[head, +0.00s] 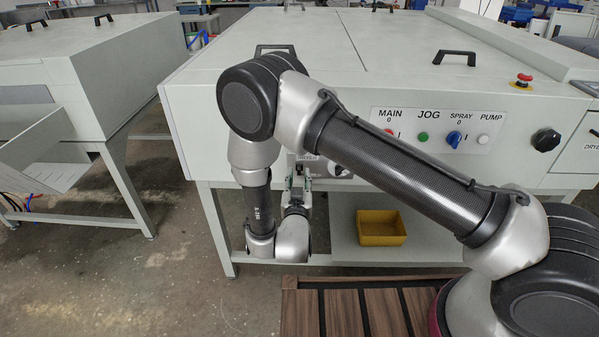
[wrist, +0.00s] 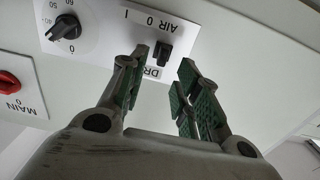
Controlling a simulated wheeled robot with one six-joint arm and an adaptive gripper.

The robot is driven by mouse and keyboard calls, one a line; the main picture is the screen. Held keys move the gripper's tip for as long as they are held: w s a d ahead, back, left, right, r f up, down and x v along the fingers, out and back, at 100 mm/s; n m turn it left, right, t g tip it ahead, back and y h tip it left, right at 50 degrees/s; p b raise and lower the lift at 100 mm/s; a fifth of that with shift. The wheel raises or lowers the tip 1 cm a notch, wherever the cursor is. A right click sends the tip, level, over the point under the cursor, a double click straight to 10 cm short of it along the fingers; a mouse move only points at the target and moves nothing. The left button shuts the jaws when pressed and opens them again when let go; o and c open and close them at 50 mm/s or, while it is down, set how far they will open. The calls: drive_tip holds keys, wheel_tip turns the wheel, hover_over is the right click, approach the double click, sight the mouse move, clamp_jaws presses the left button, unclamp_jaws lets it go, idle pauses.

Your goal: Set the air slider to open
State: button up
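The air slider (wrist: 163,51) is a small black control on a white plate in the wrist view, beside upside-down "AIR", "0" and "I" lettering. Which setting it stands at is hard to tell. My gripper (wrist: 164,66) is open and empty, with green-padded fingers. Its fingertips reach toward the plate, one on each side of the slider in the picture; contact cannot be made out. The plate is mostly covered there.
A black dial (wrist: 64,33) is left of the slider in the wrist view, with a red main switch (wrist: 8,83) beyond it. A green jog button (head: 422,137) and blue spray switch (head: 454,138) are on the front panel. A yellow bin (head: 381,238) stands on the lower shelf.

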sight(299, 171)
drive_tip(key=w, duration=0.4)
clamp_jaws()
drive_tip(key=shift+d, duration=0.1)
